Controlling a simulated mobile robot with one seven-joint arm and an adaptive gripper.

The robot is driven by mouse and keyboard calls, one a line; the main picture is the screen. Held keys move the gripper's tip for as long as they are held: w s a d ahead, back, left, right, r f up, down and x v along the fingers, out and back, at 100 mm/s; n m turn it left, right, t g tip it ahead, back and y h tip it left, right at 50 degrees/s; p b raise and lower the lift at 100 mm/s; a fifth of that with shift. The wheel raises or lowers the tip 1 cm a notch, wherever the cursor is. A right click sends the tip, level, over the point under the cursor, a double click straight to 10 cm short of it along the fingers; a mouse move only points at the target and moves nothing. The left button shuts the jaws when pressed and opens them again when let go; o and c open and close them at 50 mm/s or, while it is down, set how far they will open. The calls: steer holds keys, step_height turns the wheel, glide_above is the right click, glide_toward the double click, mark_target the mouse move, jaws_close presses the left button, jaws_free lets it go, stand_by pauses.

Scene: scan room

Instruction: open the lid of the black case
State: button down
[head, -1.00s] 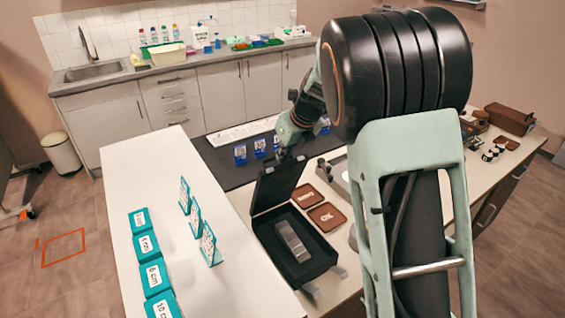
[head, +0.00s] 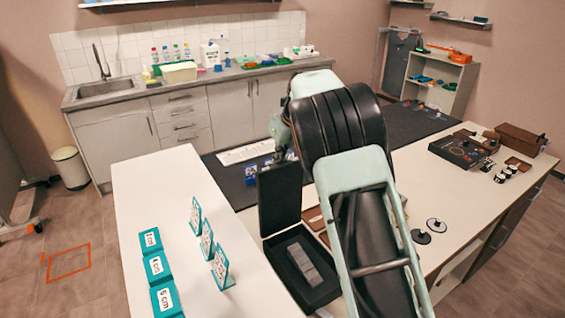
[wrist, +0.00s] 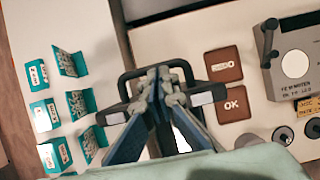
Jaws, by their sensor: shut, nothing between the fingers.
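The black case (head: 316,297) stands at the right edge of the white table in the head view, with grey contents (head: 304,263) inside. Its lid (head: 280,196) is raised, standing roughly upright at the far side of the case. My gripper (wrist: 160,84) is shut and empty in the wrist view, its fingertips together. The case is hard to make out behind the fingers in the wrist view.
Teal number cards (head: 157,266) and upright teal stands (head: 221,268) are left of the case on the white table (head: 150,185). Brown trays, one marked OK (wrist: 234,104), lie right of it. A grey device (wrist: 295,65) is beyond them. The table's far left is clear.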

steer(key=shift+w+a+f+g, duration=0.1)
steer(key=shift+w+a+g, duration=0.2)
steer(key=shift+w, duration=0.2)
stand_by(0.4)
